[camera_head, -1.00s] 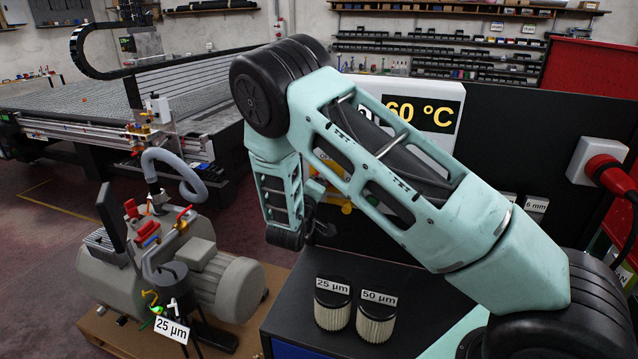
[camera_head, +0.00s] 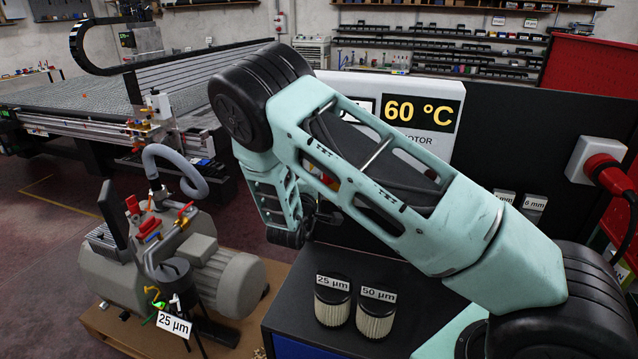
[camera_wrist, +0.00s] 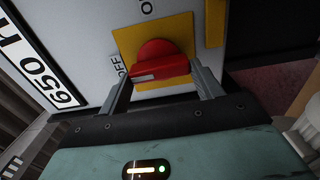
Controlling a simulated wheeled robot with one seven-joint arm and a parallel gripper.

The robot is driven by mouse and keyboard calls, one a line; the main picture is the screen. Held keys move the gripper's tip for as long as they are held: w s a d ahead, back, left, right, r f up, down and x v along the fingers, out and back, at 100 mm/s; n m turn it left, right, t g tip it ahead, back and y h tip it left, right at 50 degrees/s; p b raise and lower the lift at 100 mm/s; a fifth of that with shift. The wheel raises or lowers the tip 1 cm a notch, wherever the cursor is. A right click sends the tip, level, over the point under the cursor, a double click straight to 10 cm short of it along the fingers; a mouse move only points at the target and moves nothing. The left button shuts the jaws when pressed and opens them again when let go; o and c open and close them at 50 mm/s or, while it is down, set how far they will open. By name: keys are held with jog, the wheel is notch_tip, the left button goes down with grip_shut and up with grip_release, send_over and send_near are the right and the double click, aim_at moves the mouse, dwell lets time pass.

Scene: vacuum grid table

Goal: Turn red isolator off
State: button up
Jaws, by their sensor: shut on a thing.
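The red isolator (camera_wrist: 162,62) is a round red knob with a bar handle on a yellow plate (camera_wrist: 128,42), on a light panel. An OFF label (camera_wrist: 117,64) is at the plate's left in the wrist view, and part of another label shows above. The handle bar runs roughly across the wrist view, with a pale mark towards its left end. My gripper (camera_wrist: 164,82) has one finger at each end of the bar and is shut on it. In the head view my arm hides the gripper's hold on the isolator.
The white panel with a 60 °C display (camera_head: 421,112) stands behind my arm. Two filters, 25 µm (camera_head: 332,305) and 50 µm (camera_head: 375,318), stand on the dark cabinet top below my arm. A pump (camera_head: 190,265) is at the left. A red plug (camera_head: 603,168) is at the right.

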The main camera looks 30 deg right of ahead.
jog(key=shift+f, duration=0.1)
jog(key=o, duration=1)
jog(key=shift+a, duration=0.1)
jog(key=b+v, duration=0.6)
jog(key=v, duration=1.1)
jog(key=shift+s+a, duration=0.1)
jog(key=shift+s, duration=0.1)
